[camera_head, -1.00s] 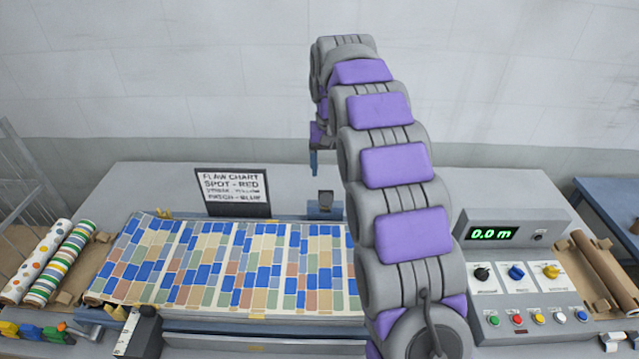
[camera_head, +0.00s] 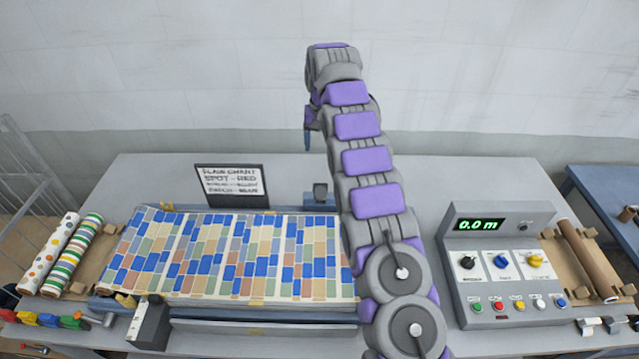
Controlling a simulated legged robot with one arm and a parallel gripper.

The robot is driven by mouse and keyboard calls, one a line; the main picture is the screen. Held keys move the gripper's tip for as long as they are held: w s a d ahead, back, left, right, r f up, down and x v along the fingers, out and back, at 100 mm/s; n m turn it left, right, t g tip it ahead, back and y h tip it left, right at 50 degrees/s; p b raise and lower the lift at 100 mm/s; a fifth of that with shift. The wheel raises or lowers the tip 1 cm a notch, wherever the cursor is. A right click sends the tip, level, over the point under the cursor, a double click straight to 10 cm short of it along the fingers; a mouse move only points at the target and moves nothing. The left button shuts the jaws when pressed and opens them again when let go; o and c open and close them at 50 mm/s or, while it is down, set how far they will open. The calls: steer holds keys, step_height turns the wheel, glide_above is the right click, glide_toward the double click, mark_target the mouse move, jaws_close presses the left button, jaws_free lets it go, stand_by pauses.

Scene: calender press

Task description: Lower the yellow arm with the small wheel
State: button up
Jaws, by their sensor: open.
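I cannot clearly make out a yellow arm with a small wheel. A small yellow piece (camera_head: 166,207) shows at the back left corner of the patterned sheet (camera_head: 235,255), too small to tell what it is. My gripper (camera_head: 308,143) is high above the back of the bench, pointing down, open and touching nothing visible. A dark block on a blue mount (camera_head: 320,192) stands below it at the sheet's back edge. My arm hides the sheet's right end and what lies between it and the control panel.
A flaw chart sign (camera_head: 232,186) stands behind the sheet. A control panel (camera_head: 500,265) with knobs, buttons and a 0.0 m display is at right. Patterned rolls (camera_head: 62,255) lie at left, a brown roll (camera_head: 588,262) at far right. The bench's back strip is mostly clear.

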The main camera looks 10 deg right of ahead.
step_height(320, 180, down, 3)
steer(key=b, duration=0.1)
glide_toward(321, 185)
steer(key=shift+a+f, duration=0.55)
steer(key=shift+a, duration=0.1)
steer(key=f, duration=0.2)
steer(key=d+f, duration=0.1)
steer(key=f, duration=0.2)
steer(key=d+f, duration=0.1)
steer(key=f, duration=0.1)
steer(key=shift+f, duration=0.4)
steer(key=shift+a+f, duration=0.2)
steer(key=shift+a, duration=0.6)
steer(key=shift+d, duration=0.6)
steer(key=c, duration=0.5)
steer(key=shift+a, duration=0.3)
steer(key=c, duration=0.6)
steer(key=shift+d, duration=0.1)
jaws_close()
